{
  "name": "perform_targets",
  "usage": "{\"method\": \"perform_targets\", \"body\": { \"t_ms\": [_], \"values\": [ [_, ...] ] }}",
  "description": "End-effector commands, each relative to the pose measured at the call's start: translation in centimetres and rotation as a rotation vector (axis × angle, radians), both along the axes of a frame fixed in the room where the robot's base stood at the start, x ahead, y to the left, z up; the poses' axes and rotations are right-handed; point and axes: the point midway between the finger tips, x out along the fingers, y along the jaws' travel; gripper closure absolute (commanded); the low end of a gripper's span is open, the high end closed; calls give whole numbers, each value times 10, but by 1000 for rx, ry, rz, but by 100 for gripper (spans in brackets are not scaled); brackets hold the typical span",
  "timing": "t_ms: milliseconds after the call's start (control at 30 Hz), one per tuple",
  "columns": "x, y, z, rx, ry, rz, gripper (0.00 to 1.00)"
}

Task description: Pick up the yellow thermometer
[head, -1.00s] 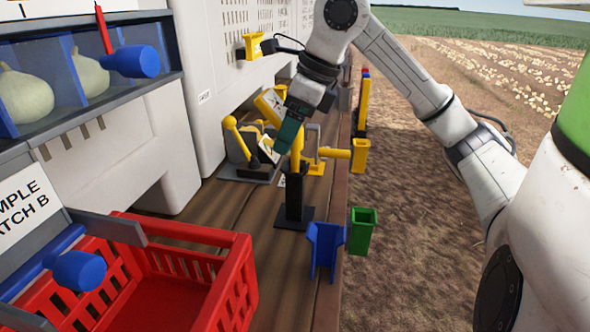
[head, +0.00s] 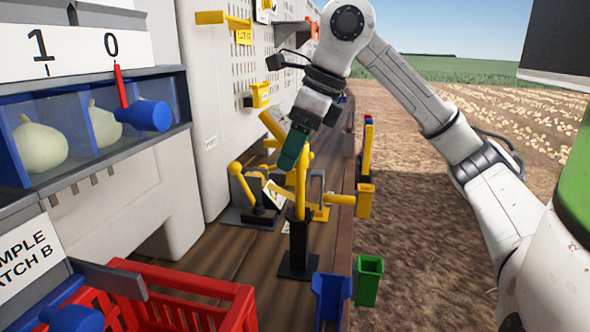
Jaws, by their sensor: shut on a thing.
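My gripper (head: 291,152), with dark green fingertips, is shut on the yellow thermometer (head: 272,124). The thermometer's tilted yellow body shows at the upper left of the fingers, and the rest is hidden behind them. Just below and right of the fingertips, a yellow upright piece (head: 301,186) rises from a black stand (head: 298,243) on the wooden deck. I cannot tell whether it touches the fingers or what I hold.
Yellow levers (head: 240,178) stand on the deck to the left of the stand. Blue (head: 331,290) and green (head: 367,280) holders are at the deck's right edge. A red crate (head: 190,283) is in the front left. A pegboard wall (head: 235,95) stands behind.

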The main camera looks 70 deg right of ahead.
Motion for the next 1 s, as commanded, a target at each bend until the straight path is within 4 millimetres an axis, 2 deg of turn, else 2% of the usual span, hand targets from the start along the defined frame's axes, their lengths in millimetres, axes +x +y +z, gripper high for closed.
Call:
{"method": "perform_targets", "body": {
  "t_ms": [300,600,800,1000],
  "values": [
    [1,0,59,-3,1,-1,80],
    [0,0,105,-2,1,-1,80],
    [0,0,120,0,0,1,80],
    [0,0,122,1,0,1,80]
  ]
}}
